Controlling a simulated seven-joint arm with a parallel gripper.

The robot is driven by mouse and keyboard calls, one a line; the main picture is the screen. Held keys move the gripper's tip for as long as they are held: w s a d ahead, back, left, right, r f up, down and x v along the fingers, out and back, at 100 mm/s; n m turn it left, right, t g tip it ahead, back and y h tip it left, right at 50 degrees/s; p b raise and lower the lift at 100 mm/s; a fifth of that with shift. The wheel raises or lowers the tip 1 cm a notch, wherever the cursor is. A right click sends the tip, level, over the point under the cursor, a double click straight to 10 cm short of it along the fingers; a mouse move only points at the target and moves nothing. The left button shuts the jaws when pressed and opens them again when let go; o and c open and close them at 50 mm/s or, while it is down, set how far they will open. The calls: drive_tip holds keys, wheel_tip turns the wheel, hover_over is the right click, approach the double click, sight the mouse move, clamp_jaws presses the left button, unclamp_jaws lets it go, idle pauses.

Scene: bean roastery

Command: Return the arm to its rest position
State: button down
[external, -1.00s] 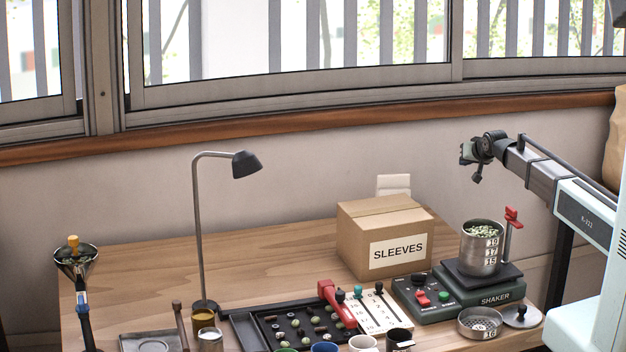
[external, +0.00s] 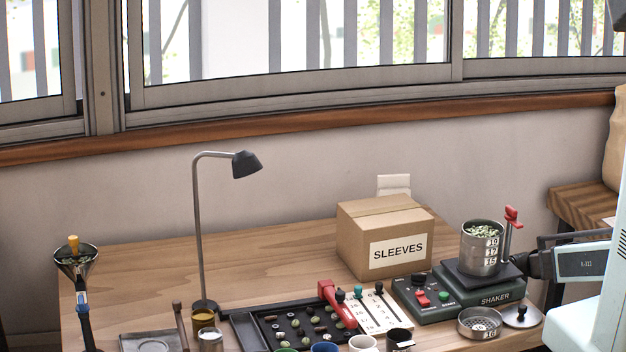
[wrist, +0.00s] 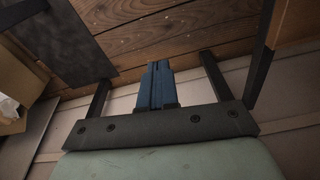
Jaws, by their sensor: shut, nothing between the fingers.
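My gripper (wrist: 158,68) shows in the wrist view with its two blue fingers pressed together and nothing between them. In the external view my arm reaches in low from the right edge. Its dark end is beside and behind the shaker (external: 480,297), and the fingers are hidden there. A metal sieve stack (external: 481,254) with green beans on top stands upright on the shaker. I cannot tell whether the arm touches the shaker or the stack.
A cardboard SLEEVES box (external: 362,247) stands left of the shaker. A desk lamp (external: 199,230), bean tray (external: 278,345) and funnel stand (external: 75,265) are further left. A loose sieve (external: 480,323) sits in front of the shaker. The back left of the table (external: 135,262) is clear.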

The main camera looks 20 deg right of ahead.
drive_tip(key=s+f+g, duration=0.2)
drive_tip(key=s+f, duration=0.1)
drive_tip(key=s, duration=0.9)
drive_tip(key=s+f+n+g, duration=0.1)
drive_tip(key=s+f+g, duration=0.2)
drive_tip(key=s, duration=0.9)
drive_tip(key=s+f+g, duration=0.2)
drive_tip(key=s+g, duration=0.1)
drive_tip(key=s, duration=0.9)
drive_tip(key=shift+d+f, duration=0.15)
drive_tip(key=shift+f, duration=0.25)
drive_tip(key=shift+w, duration=0.2)
